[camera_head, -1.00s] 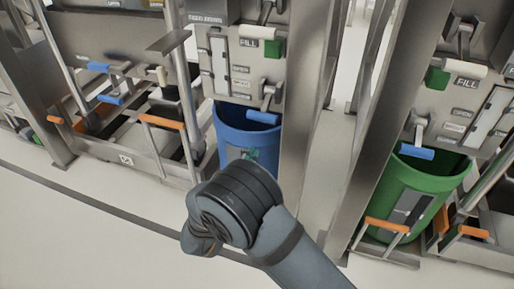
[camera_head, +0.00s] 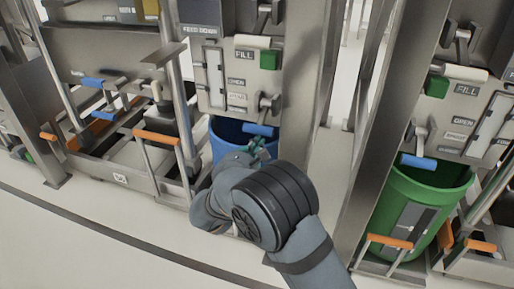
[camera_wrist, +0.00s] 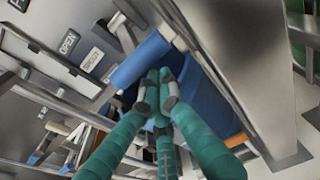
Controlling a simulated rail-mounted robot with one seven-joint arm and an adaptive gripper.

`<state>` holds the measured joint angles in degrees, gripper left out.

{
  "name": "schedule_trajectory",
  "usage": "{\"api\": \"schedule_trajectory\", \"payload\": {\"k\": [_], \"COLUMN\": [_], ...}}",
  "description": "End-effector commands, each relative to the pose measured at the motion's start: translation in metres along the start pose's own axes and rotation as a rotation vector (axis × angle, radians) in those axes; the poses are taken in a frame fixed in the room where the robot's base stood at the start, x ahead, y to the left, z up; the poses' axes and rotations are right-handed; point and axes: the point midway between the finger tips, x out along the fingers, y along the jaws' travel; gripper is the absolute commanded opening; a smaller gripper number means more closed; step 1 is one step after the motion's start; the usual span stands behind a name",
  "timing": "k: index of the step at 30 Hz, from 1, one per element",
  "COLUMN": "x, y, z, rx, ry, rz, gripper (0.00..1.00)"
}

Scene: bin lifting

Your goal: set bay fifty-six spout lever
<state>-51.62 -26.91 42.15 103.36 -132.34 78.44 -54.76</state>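A lever with a blue handle (camera_head: 261,130) sticks out from the grey panel above the blue bin (camera_head: 222,146). In the wrist view the blue handle (camera_wrist: 140,62) is at upper middle, with "OPEN" and a second label on the panel beside it. My gripper (camera_head: 256,147) is just below the handle in the head view. In the wrist view the green fingers of my gripper (camera_wrist: 158,92) converge close to the handle's lower end; contact cannot be told. The fingertips look near each other with nothing visible between them. I cannot read a bay number.
A neighbouring bay at right has a green bin (camera_head: 448,195) and its own blue-handled lever (camera_head: 418,162). A steel post (camera_head: 375,140) stands between the bays. Orange-handled bars (camera_head: 157,137) stand at left. A green-ended FILL lever (camera_head: 270,60) is above. The floor in front is clear.

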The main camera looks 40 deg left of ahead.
Motion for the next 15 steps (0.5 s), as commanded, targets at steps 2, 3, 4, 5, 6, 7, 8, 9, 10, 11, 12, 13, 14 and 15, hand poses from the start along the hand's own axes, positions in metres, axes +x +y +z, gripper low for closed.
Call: {"api": "schedule_trajectory", "payload": {"k": [2, 3, 4, 5, 6, 7, 8, 9, 10, 11, 12, 13, 14, 15], "x": [0.0000, 0.0000, 0.0000, -0.0001, -0.0002, -0.0004, -0.0007, -0.0013, -0.0018, -0.0023, -0.0028, -0.0029, -0.0030, -0.0033], "y": [-0.0001, 0.0000, 0.0000, 0.0000, 0.0001, 0.0001, 0.0001, 0.0001, 0.0002, 0.0004, 0.0005, 0.0004, 0.0004, 0.0004], "z": [-0.0002, -0.0002, -0.0002, -0.0001, 0.0004, 0.0010, 0.0018, 0.0032, 0.0045, 0.0052, 0.0052, 0.0046, 0.0041, 0.0043], "rx": [0.000, 0.000, 0.000, 0.000, 0.000, 0.000, 0.000, 0.000, 0.000, 0.000, -0.001, -0.001, 0.000, 0.000], "ry": [0.000, 0.000, 0.000, 0.000, 0.001, 0.003, 0.005, 0.009, 0.014, 0.019, 0.025, 0.028, 0.030, 0.033], "rz": [0.000, 0.000, 0.000, 0.000, 0.000, 0.000, 0.000, 0.000, 0.001, 0.001, 0.001, 0.001, 0.001, 0.001], "gripper": [0.00, 0.00, 0.00, 0.00, 0.00, 0.00, 0.00, 0.00, 0.00, 0.00, 0.00, 0.00, 0.00, 0.00]}}
